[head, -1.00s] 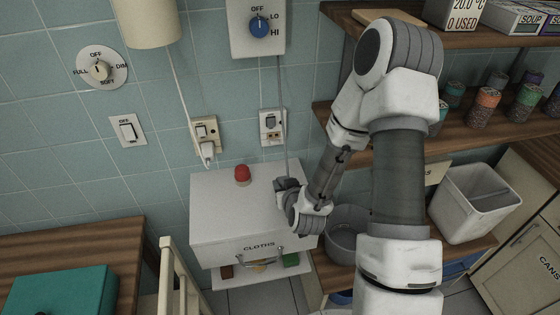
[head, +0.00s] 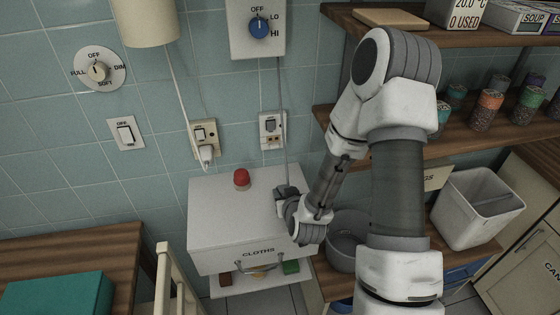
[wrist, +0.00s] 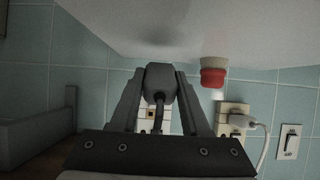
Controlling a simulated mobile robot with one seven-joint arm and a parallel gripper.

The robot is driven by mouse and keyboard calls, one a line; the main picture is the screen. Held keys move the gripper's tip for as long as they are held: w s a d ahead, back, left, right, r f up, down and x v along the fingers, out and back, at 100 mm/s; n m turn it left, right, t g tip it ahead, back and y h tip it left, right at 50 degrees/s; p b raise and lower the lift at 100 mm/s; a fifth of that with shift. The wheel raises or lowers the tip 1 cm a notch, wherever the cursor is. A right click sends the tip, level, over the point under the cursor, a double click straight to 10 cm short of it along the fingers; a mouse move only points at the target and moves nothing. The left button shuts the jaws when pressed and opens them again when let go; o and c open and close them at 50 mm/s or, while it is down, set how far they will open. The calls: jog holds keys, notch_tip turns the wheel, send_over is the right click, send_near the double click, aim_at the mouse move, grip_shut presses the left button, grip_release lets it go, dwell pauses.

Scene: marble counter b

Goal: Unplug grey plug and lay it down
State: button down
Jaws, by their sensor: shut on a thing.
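The grey plug (wrist: 160,78) is between the two fingers of my gripper (wrist: 160,85) in the wrist view, with its grey cord hanging from it. My gripper (head: 284,191) is shut on the plug, over the right part of the white cloths box (head: 215,210). In the head view the cord (head: 282,100) runs from the heater dial box (head: 257,30) down to my gripper. I cannot tell whether the plug touches the box top.
A red button (head: 242,179) sits on the box top, left of my gripper. A white plug (head: 205,155) is in the left socket (head: 203,134). A grey pot (head: 345,240) and wooden shelves (head: 450,145) stand at the right. The box top's left part is clear.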

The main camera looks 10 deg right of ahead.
jog(key=shift+f+b, duration=1.5)
jog(key=shift+b, duration=0.1)
dwell(0.6)
jog(key=shift+c, duration=1.5)
grip_release()
jog(key=shift+s+r, duration=0.1)
